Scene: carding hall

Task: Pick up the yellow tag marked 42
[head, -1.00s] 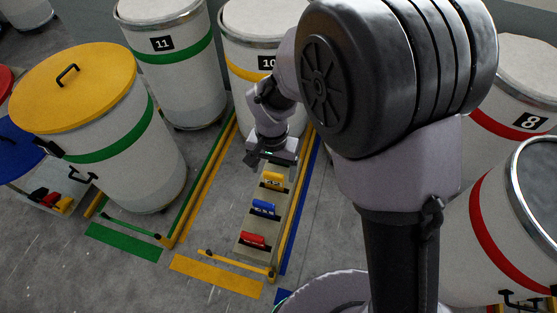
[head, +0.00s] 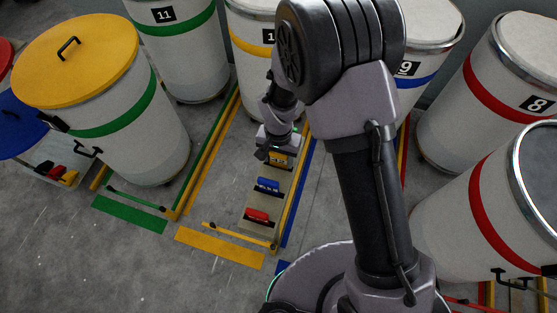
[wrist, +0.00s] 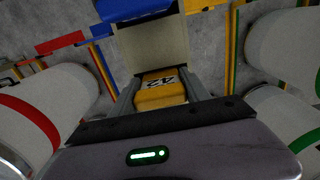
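The yellow tag marked 42 (wrist: 162,84) sits between the two fingers of my gripper (wrist: 160,92) in the wrist view, with its number upside down. The fingers stand on either side of the tag, with at most narrow gaps; I see no clear grip. In the head view my gripper (head: 276,151) is low over the far end of a beige board (head: 262,199), and the yellow tag (head: 281,160) shows just under it, partly hidden. A blue tag (head: 268,185) and a red tag (head: 257,216) sit on the same board, closer to me.
Drums numbered 11 (head: 175,45), 9 (head: 425,45) and 8 (head: 490,90) stand around the board. A yellow-lidded drum (head: 110,110) stands at left. Coloured rails and floor strips (head: 215,248) line the board. Another tray with tags (head: 60,172) lies far left.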

